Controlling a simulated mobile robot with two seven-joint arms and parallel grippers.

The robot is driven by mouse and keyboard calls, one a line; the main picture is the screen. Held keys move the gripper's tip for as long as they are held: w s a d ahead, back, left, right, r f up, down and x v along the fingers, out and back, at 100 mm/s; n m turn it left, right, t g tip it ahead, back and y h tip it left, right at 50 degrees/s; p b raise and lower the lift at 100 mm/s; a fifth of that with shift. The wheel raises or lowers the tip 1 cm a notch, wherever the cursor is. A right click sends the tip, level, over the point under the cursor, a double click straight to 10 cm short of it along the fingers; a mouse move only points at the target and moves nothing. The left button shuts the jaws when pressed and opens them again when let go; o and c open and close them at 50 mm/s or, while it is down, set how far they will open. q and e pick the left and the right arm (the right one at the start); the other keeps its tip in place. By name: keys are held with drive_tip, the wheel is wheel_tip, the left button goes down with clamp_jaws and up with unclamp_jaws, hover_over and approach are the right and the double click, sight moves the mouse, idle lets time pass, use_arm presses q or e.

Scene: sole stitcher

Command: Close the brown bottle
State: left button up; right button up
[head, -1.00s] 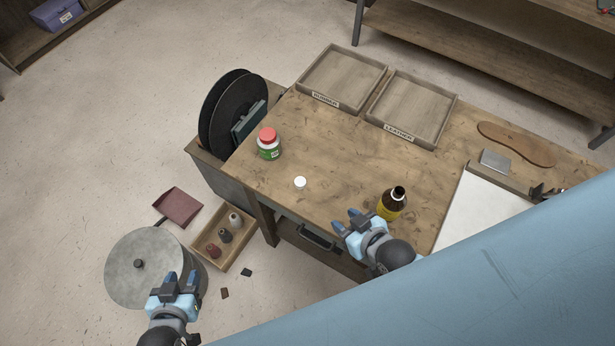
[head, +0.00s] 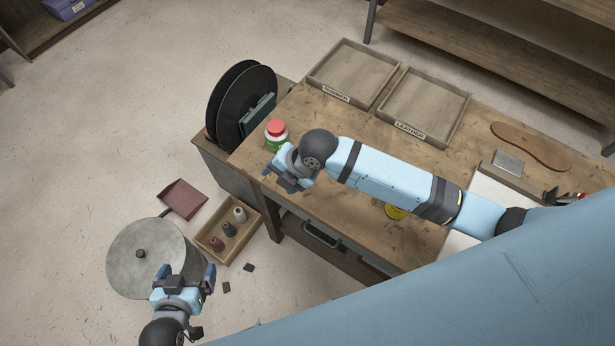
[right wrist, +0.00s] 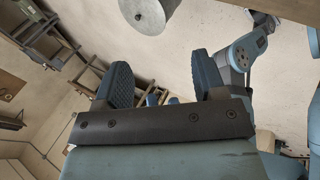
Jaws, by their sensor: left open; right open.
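The brown bottle stands on the workbench (head: 340,205) and is mostly hidden behind my right arm; only part of its yellow label (head: 395,212) shows. The small white cap that lay on the bench is not visible now; my right arm and gripper cover that area. My right gripper (head: 278,181) is open above the bench's left front corner, left of the bottle. In the right wrist view its two fingers (right wrist: 163,82) are apart with nothing held between them. My left gripper (head: 187,274) is open and empty, in front of the round grey bin, away from the bench.
A white jar with red lid and green label (head: 277,131) stands close behind my right gripper. Two wooden trays (head: 399,68) lie at the bench's back. A sole (head: 530,146) and metal block (head: 507,163) lie right. A spool box (head: 248,251) and grey bin (head: 130,262) are left.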

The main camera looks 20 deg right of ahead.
drive_tip(key=w+d+r+n+g+h, duration=0.3)
drive_tip(key=d+n, duration=0.5)
drive_tip(key=n, duration=0.3)
drive_tip(key=shift+w+r+n+h+b, duration=0.45)
drive_tip(key=shift+w+h, duration=0.25)
drive_tip(key=shift+h, duration=0.5)
drive_tip(key=shift+f, duration=0.1)
wheel_tip(320, 180, down, 8)
drive_tip(key=shift+f, duration=0.25)
